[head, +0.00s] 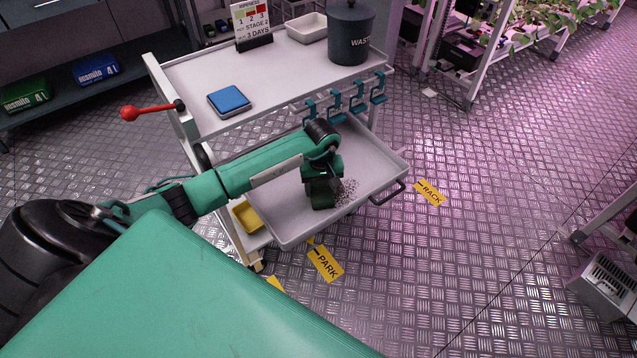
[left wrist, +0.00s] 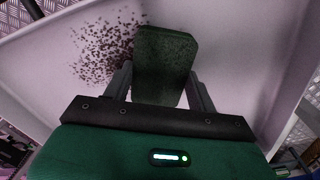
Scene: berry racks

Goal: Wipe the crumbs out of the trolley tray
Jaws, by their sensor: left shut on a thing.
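The trolley tray (head: 286,222) is a pale pull-out drawer below the trolley's top shelf, and it is pulled out. Dark crumbs (head: 347,191) lie in one patch on its floor toward the handle side. They also show in the left wrist view (left wrist: 100,48), to the left of the held block. My left gripper (head: 325,185) is down in the tray, beside the crumbs. It is shut on a dark green sponge-like block (left wrist: 163,65), held between the two fingers. I cannot tell whether the block touches the tray floor. My right gripper is not in view.
The top shelf (head: 290,85) holds a blue-topped scale (head: 230,101), a waste bin (head: 351,36), a white dish (head: 307,27) and a sign (head: 251,22). Teal hooks (head: 334,104) hang over the tray's far side. A yellow container (head: 246,217) sits below, left of the tray.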

